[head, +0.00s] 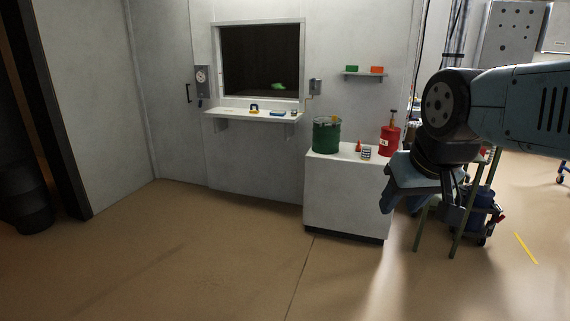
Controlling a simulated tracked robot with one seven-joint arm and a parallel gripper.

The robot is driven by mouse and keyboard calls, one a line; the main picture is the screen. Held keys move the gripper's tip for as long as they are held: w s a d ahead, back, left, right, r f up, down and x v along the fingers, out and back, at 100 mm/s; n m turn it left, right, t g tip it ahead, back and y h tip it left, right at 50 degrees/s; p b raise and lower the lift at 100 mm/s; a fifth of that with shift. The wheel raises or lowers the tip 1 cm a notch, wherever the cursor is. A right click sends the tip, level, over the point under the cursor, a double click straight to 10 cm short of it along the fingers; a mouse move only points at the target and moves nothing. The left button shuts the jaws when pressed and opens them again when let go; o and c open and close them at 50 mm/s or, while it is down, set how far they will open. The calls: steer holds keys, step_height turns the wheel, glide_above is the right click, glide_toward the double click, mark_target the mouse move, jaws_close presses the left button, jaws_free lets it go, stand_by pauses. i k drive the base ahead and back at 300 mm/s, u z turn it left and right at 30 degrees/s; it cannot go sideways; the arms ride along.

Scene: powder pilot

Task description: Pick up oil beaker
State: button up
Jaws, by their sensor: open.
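I cannot make out a clear oil beaker. A white cabinet (345,200) against the wall bears a green drum (327,136), a small red bottle (358,146), a small dark-and-white item (366,154) and a red can (389,141) with a dark top. My gripper (414,216) hangs at the right, pointing down, open, with nothing seen between its fingers. In the picture it is right of the cabinet and lower than its top. My arm hides part of the area behind it.
A wall shelf (253,115) with small items runs below a dark window (261,62). A small shelf (365,74) holds green and orange boxes. Dark barrels (33,200) stand at the left. A green-legged stand (470,215) is at the right. The front floor is clear.

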mark_target(366, 152)
steer(key=i, duration=1.15)
steer(key=z, duration=0.45)
steer(key=i, duration=1.8)
steer(key=z, duration=0.3)
